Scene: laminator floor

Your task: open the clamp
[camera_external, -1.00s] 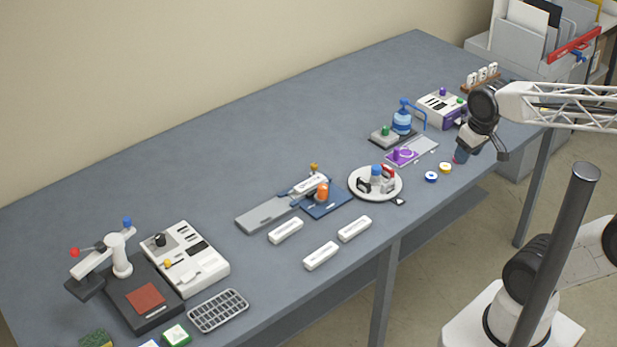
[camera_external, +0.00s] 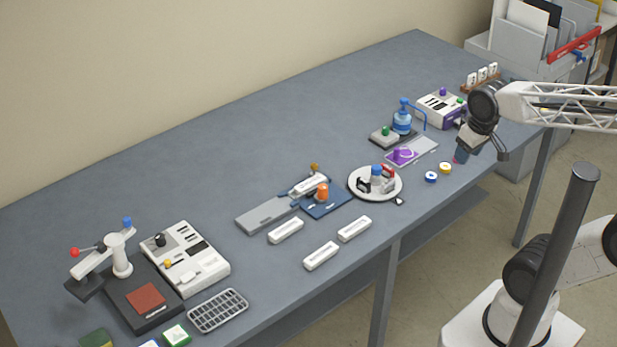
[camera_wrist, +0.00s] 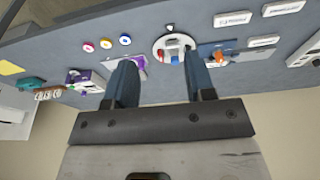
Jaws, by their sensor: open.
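No part is clearly marked as the clamp. The likeliest is the blue-based fixture (camera_external: 325,205) in the middle of the bench, with an orange knob (camera_external: 321,193) and a white labelled bar (camera_external: 309,184). It also shows in the wrist view (camera_wrist: 232,46), to the right of my fingers. My gripper (camera_external: 461,156) is at the right end of the bench, up and to the right of this fixture and apart from it. In the wrist view, my two blue fingers (camera_wrist: 160,64) are wide apart with nothing held between them.
A round white tray (camera_external: 356,193) with small items is right of the fixture. Near my gripper are a purple part (camera_external: 403,155), a blue bottle (camera_external: 402,120) and two small rolls (camera_external: 431,177). White blocks (camera_external: 321,256) lie at the front. The back left of the bench is clear.

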